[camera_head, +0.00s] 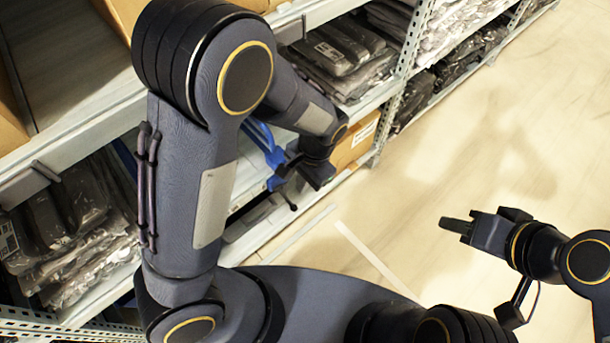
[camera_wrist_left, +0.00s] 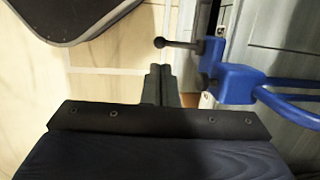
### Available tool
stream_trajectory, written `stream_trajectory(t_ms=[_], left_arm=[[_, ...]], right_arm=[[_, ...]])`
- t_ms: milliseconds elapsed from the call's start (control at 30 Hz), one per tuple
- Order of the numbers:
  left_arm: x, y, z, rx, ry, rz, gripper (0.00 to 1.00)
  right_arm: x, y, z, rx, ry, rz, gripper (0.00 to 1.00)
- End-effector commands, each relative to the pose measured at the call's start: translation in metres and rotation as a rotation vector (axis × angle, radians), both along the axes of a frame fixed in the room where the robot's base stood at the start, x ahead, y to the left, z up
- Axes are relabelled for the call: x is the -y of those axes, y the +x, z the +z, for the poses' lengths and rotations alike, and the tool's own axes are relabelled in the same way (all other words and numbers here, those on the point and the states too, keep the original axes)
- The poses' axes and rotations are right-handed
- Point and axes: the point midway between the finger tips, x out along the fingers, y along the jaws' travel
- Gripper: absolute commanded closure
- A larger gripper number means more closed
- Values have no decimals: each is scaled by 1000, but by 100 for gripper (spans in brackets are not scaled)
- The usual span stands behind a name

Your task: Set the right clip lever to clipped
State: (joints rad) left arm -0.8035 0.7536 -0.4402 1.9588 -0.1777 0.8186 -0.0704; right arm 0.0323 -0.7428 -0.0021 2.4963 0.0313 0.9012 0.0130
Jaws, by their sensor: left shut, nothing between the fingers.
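A blue clip (camera_wrist_left: 235,84) with a blue curved frame shows at the right of the left wrist view. Its lever, a dark rod with a ball knob (camera_wrist_left: 160,42), sticks out to the left. My right gripper (camera_head: 448,224) is over open floor, away from the clip.
Shelving (camera_head: 80,120) with bagged dark garments (camera_head: 345,50) runs along the left and back. A cardboard box (camera_head: 355,145) is on the shelf behind my left wrist. The pale floor (camera_head: 480,140) to the right is clear.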

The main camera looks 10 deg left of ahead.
Motion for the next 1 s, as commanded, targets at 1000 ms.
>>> stream_trajectory(t_ms=[1000], left_arm=[[-14,-9,-80,5,5,0,100]], right_arm=[[0,0,-25,0,0,0,64]])
